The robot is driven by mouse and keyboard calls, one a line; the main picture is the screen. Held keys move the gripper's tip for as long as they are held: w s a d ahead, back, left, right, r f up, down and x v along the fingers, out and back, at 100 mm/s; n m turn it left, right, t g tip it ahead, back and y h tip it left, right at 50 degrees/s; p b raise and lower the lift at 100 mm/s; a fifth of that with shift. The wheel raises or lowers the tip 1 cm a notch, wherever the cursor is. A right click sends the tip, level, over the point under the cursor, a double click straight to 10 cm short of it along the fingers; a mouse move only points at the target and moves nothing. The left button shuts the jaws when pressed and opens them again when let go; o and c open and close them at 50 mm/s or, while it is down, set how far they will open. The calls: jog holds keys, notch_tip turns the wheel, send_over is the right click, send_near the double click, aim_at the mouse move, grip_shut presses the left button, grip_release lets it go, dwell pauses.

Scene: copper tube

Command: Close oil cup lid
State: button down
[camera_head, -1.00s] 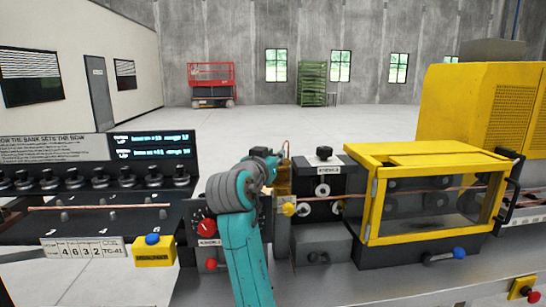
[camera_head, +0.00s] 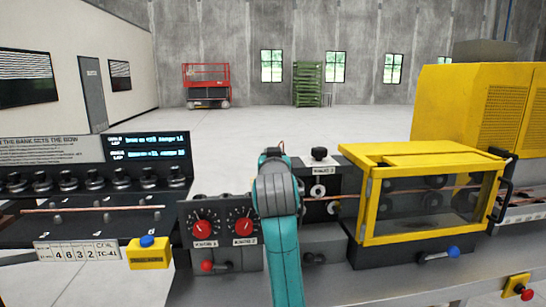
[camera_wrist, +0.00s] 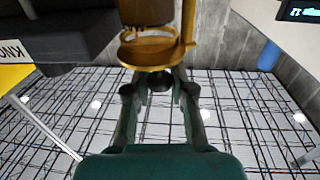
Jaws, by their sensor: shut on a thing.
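The oil cup (camera_wrist: 147,12) shows at the top of the wrist view as a brown, amber-like cylinder. Its brass lid (camera_wrist: 155,52) is a round, ring-like piece beside the cylinder's end, joined to a brass post at the right. My gripper (camera_wrist: 159,84) has its two fingers closed in around a small dark knob at the lid. The exact contact and any gap between lid and cup are hard to make out. In the head view my teal and grey arm hides the gripper, the cup and the lid.
A black panel with red dials (camera_head: 203,230) stands just left of my arm. A roller unit (camera_head: 320,183) and a yellow guarded enclosure (camera_head: 425,200) stand to its right. A copper tube (camera_head: 95,210) lies at the left. A yellow button box (camera_head: 149,253) sits in front.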

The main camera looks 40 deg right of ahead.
jog(key=c, duration=1)
grip_release()
jog(key=v, duration=1.2)
jog(key=shift+c, duration=0.2)
